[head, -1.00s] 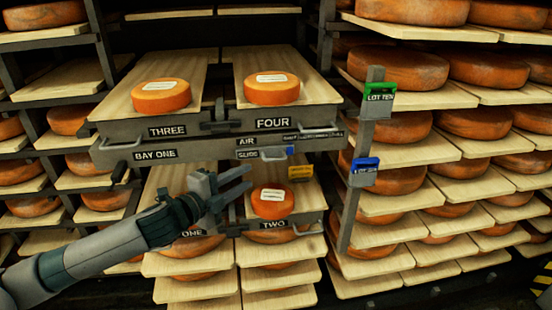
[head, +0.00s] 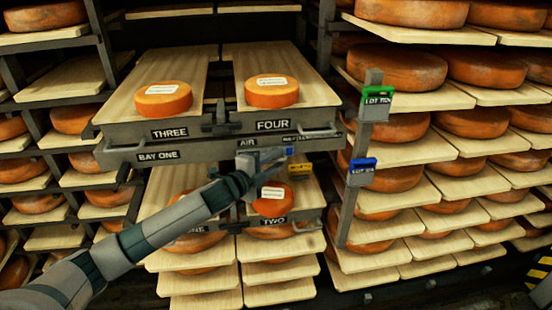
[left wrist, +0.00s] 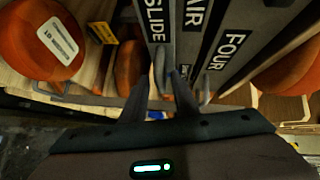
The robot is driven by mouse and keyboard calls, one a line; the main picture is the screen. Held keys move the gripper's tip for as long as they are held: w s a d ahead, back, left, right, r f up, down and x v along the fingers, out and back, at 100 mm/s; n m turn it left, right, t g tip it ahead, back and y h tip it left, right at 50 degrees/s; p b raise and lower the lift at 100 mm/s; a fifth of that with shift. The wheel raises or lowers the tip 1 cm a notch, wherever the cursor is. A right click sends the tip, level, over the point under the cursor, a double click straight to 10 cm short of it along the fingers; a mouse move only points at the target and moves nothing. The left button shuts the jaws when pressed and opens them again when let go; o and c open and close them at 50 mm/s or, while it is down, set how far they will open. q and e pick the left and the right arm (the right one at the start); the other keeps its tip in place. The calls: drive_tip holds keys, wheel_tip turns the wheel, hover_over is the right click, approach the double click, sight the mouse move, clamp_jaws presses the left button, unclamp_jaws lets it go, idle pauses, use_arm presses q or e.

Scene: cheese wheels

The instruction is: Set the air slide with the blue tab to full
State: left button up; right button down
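In the left wrist view the slide's grey handle (left wrist: 160,68) stands at the tips of my left gripper (left wrist: 163,78), whose two fingers are apart. Whether they touch the handle I cannot tell. A blue patch (left wrist: 155,115), perhaps the tab, shows between the fingers. My right gripper is out of view.
Drawer FOUR (head: 273,125) is above, and the cheese of drawer TWO (head: 273,206) below. A post with green (head: 377,103) and blue (head: 362,172) lot tags stands to the right.

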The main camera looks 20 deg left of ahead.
use_arm(q)
drive_tip(key=shift+w, duration=0.2)
clamp_jaws()
drive_tip(key=shift+f, duration=0.1)
drive_tip(key=shift+d, duration=0.15)
drive_tip(key=w+d, duration=0.7)
drive_tip(key=d, duration=0.6)
drive_tip(key=shift+w, duration=0.35)
drive_tip(key=shift+f, duration=0.15)
